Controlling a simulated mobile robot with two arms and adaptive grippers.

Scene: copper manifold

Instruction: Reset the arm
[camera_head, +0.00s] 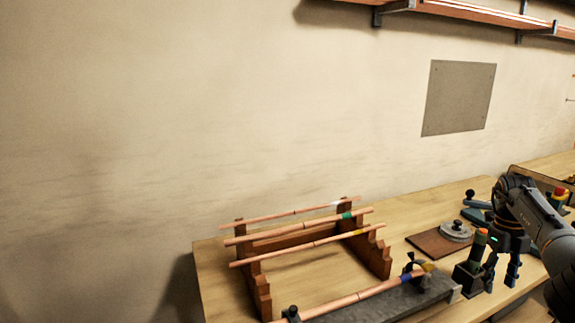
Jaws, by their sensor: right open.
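My right gripper (501,284) hangs above the right part of the wooden bench, at the end of my dark arm coming in from the right. Its two fingers point down and stand apart, with nothing visible between them. It is just right of a dark upright device (468,277) with an orange-topped part; I cannot tell whether they touch. My left gripper is not in view.
A stepped wooden rack (378,259) holds three copper pipes (298,213). Another copper pipe (352,298) lies along a grey clamp block (405,300) in front. A brown board (430,246) and a round metal piece (456,231) lie behind the gripper.

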